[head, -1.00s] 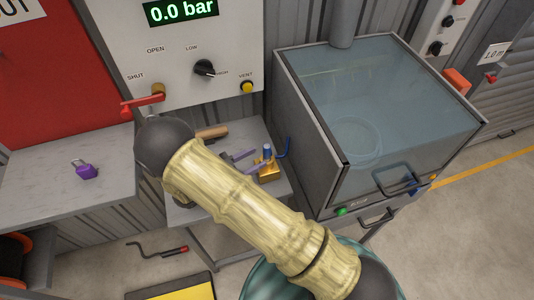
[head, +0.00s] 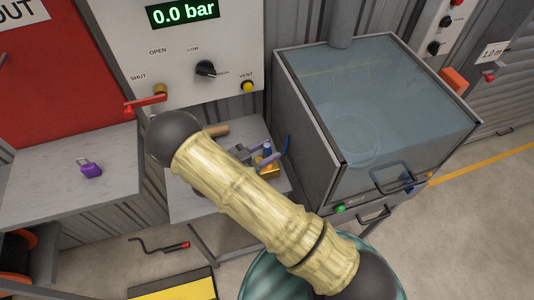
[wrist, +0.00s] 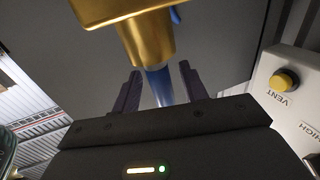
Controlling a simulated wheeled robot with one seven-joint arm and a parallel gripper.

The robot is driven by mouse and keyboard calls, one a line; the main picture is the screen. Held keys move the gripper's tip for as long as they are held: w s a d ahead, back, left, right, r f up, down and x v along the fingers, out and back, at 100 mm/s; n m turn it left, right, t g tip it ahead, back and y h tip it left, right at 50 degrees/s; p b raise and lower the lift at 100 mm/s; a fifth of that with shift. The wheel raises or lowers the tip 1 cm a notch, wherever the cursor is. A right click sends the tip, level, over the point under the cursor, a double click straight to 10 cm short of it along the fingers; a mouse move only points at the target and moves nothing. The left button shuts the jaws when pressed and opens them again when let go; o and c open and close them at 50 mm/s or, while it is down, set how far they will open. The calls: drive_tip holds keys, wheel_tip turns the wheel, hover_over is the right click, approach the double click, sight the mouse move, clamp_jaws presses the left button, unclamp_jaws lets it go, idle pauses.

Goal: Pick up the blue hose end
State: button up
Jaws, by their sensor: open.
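The blue hose end (wrist: 158,86) shows in the wrist view below a brass block (wrist: 143,38). It lies between the two dark purple fingers of my gripper (wrist: 160,82). The gripper is open, with a gap visible on both sides of the blue piece. In the head view the brass block (head: 268,170) sits on the small grey table, with blue parts (head: 267,147) rising at it. My gripper (head: 268,159) is beside them there, partly hidden by my arm.
A grey cabinet with a clear lid (head: 385,100) stands close on the right. The panel with knobs and the yellow vent button (head: 247,86) rises behind. A purple padlock (head: 89,168) lies on the left bench.

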drive_tip(key=shift+w, duration=0.1)
clamp_jaws()
drive_tip(key=shift+r, duration=0.1)
wheel_tip(320, 180, up, 10)
drive_tip(key=shift+f+b, duration=0.1)
drive_tip(key=shift+b, duration=0.7)
idle(0.3)
